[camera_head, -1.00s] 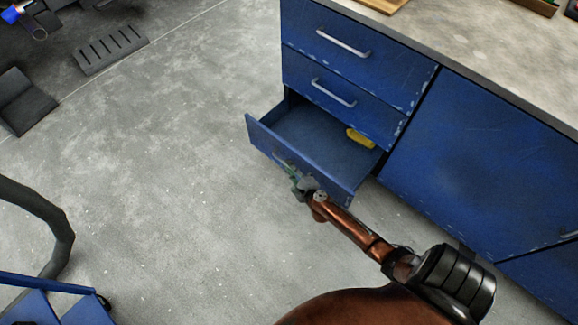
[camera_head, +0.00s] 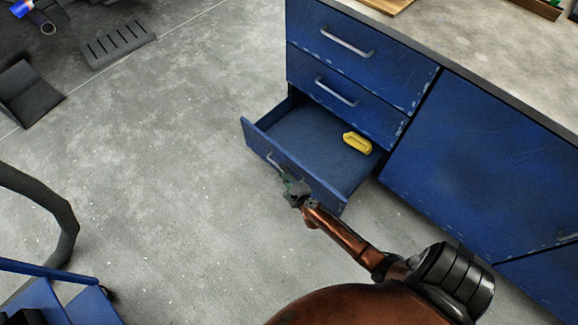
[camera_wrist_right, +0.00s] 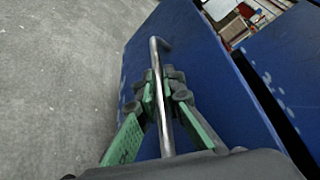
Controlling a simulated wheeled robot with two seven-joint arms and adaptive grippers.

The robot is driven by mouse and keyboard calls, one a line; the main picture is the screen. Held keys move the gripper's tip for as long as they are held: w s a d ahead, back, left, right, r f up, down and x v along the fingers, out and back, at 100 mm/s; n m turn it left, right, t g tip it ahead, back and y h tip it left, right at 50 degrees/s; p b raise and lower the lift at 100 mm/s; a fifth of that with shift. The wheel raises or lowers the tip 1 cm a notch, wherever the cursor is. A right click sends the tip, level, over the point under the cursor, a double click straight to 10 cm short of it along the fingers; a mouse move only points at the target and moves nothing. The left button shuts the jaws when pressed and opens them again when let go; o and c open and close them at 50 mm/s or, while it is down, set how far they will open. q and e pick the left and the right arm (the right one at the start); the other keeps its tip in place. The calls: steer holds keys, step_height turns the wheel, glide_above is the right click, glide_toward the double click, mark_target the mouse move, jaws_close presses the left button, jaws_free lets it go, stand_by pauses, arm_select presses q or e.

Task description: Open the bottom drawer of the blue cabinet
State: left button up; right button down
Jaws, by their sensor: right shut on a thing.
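The blue cabinet (camera_head: 355,65) stands at the upper right in the head view, with a stack of drawers at its left end. Its bottom drawer (camera_head: 255,138) is pulled well out, its inside visible. A yellow object (camera_head: 357,143) lies inside the drawer near the back right. My right gripper (camera_head: 293,186) is at the drawer front. In the right wrist view its green fingers (camera_wrist_right: 157,100) are shut around the silver bar handle (camera_wrist_right: 156,58) of the drawer. The two drawers above are closed. My left gripper is not in view.
Grey concrete floor (camera_head: 170,180) is clear in front of and left of the drawer. A dark hose (camera_head: 62,215) and a blue object (camera_head: 40,300) are at the lower left. A grey worktop (camera_head: 480,55) covers the cabinet.

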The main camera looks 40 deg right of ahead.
steer(key=shift+d, duration=0.1)
steer(key=c, duration=2.3)
jaws_free()
steer(key=v, duration=1.2)
